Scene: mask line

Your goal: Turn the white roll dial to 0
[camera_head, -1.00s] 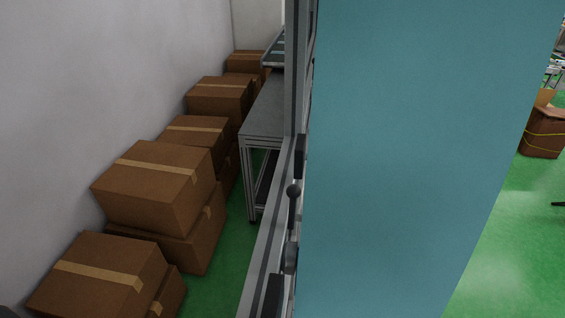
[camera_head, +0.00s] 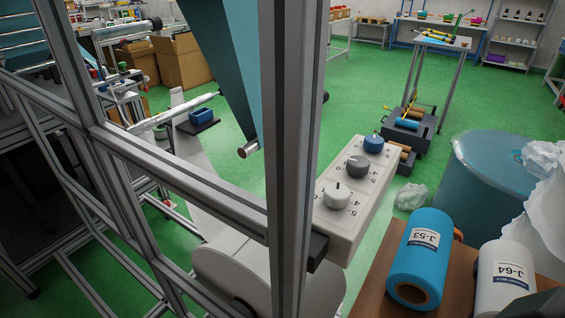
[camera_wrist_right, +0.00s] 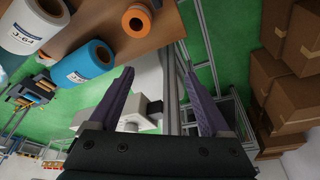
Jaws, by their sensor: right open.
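The white dial (camera_head: 337,195) is the nearest of three dials on a pale control box (camera_head: 342,232) in the head view. A grey dial (camera_head: 358,166) and a blue dial (camera_head: 374,143) sit behind it. Numbers are printed beside the dials, but I cannot tell which one the white dial points to. My right gripper (camera_wrist_right: 157,72) shows in the right wrist view, with its purple fingers apart and nothing between their tips. Neither gripper shows in the head view, so I cannot judge the right gripper's distance to the dial. My left gripper is out of view.
A metal frame post (camera_head: 293,120) stands just left of the control box. A blue roll (camera_head: 417,262) and a white roll (camera_head: 502,277) lie on a brown tabletop (camera_head: 378,270) to its right. Brown boxes (camera_wrist_right: 291,88) are stacked at the right in the wrist view.

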